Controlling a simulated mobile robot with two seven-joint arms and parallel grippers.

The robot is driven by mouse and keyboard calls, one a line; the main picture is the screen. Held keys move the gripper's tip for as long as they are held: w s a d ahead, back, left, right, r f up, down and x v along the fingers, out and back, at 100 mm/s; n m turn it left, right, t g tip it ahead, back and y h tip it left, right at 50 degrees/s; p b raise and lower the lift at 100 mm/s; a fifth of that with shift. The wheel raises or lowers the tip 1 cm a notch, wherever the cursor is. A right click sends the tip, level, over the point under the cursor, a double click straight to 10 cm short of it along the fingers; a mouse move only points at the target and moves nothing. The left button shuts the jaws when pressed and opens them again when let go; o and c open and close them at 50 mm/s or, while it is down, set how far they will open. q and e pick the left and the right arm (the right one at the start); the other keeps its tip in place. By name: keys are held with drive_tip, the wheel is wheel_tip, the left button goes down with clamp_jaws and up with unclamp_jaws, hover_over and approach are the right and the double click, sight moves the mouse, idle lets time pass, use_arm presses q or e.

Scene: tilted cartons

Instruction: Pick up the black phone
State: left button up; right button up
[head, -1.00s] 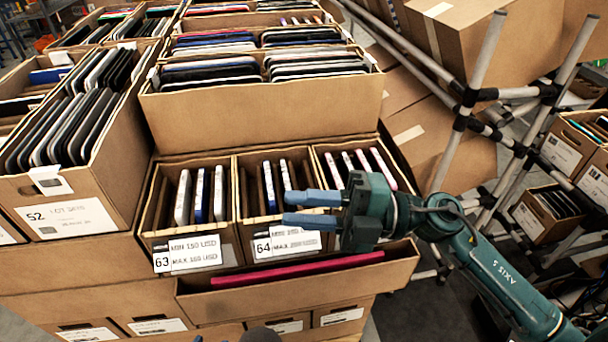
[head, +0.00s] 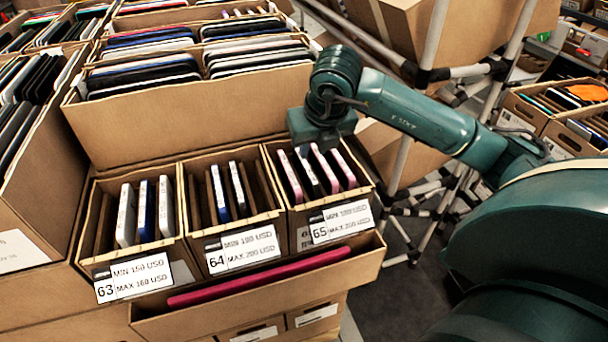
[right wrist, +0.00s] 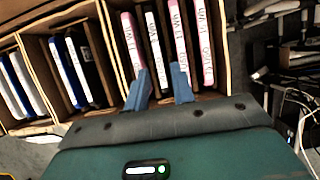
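The black phone (head: 308,175) stands on edge in carton 65 (head: 336,205), between pink phones, with one pink phone (head: 291,178) on its left and others on its right. In the right wrist view the black phone (right wrist: 154,42) shows as a thin edge between pink ones. My right gripper (right wrist: 160,70) is open and empty, its two blue fingers spread at the near ends of the phones, roughly either side of the black one. In the head view my right gripper (head: 322,140) is over the back of carton 65, with its fingertips hidden. My left gripper is not in view.
Cartons 63 (head: 98,262) and 64 (head: 236,222) stand to the left with upright phones. A taller carton (head: 190,115) of devices rises behind. A tray with a long pink item (head: 260,278) lies in front. A pipe frame (head: 433,40) stands on the right.

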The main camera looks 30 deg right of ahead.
sight(306, 165)
drive_tip(key=shift+a+p+x, duration=0.1)
drive_tip(key=shift+p+x, duration=0.3)
drive_tip(key=shift+x, duration=1.25)
drive_tip(key=shift+a+p+x, duration=0.15)
drive_tip(key=shift+p+x, duration=0.2)
drive_tip(key=shift+x, duration=1.35)
drive_tip(key=shift+w, duration=0.1)
drive_tip(key=shift+r, duration=0.1)
clamp_jaws()
